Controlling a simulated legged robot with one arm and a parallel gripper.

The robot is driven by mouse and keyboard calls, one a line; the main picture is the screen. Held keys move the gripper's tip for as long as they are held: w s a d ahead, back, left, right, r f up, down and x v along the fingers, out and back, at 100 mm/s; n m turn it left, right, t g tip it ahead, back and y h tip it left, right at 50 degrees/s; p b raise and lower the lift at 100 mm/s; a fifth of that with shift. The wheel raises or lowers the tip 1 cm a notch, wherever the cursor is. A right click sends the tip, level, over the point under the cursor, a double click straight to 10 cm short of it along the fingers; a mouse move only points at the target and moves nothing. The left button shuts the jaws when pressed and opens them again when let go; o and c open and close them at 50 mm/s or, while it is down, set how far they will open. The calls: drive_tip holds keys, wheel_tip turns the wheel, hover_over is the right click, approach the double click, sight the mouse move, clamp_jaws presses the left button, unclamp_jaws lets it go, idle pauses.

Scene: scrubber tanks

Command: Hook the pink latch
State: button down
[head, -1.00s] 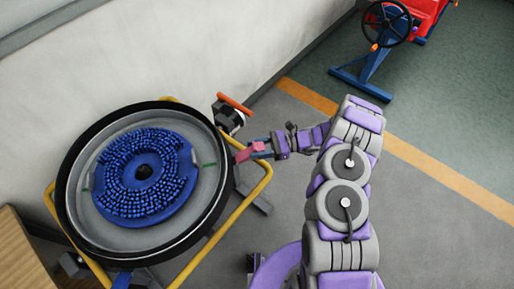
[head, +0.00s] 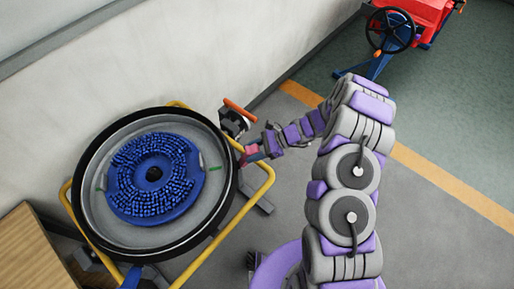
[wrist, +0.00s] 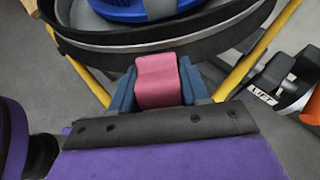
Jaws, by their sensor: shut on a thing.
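The pink latch (wrist: 158,82) is between the two blue fingers of my gripper (wrist: 157,88) in the wrist view, and the jaws are shut on it. Its top end lies against or very near the black outer wall of the round tank (wrist: 90,42). In the head view the latch (head: 251,151) shows as a small pink patch at the tank's right side, with my gripper (head: 262,151) right beside it. Whether the latch is hooked over anything is hidden. The tank (head: 91,222) has a black rim and holds a blue bristled disc brush (head: 150,177).
A yellow tube frame (head: 262,190) surrounds the tank. A black valve with an orange handle (head: 239,112) stands close behind my gripper. A wooden box (head: 30,250) is at lower left. A red machine with a black wheel (head: 391,30) is at the back right. Grey floor to the right is open.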

sight(243, 160)
drive_tip(key=h+p, duration=0.1)
drive_tip(key=a+r+h+p, duration=0.1)
drive_tip(key=a+p, duration=0.1)
drive_tip(key=shift+s+a+r+t+h, duration=0.1)
drive_tip(key=shift+s+r+t+h, duration=0.2)
drive_tip(key=shift+h, duration=0.1)
drive_tip(key=a+h+p, duration=0.1)
drive_tip(key=p, duration=0.2)
drive_tip(key=shift+a+h, duration=0.1)
drive_tip(key=shift+h, duration=0.3)
drive_tip(key=h+p, duration=0.1)
drive_tip(key=a+t+h+p, duration=0.1)
drive_tip(key=p, duration=0.1)
drive_tip(key=shift+s+a+f+h, duration=0.15)
drive_tip(key=shift+a+h, duration=0.15)
drive_tip(key=shift+h, duration=0.1)
drive_tip(key=shift+f+p, duration=0.1)
drive_tip(key=shift+p, duration=0.4)
drive_tip(key=shift+d+h, duration=0.15)
drive_tip(key=shift+h, duration=0.15)
drive_tip(key=c, duration=0.7)
unclamp_jaws()
drive_tip(key=shift+d, duration=0.1)
drive_tip(key=shift+o, duration=0.3)
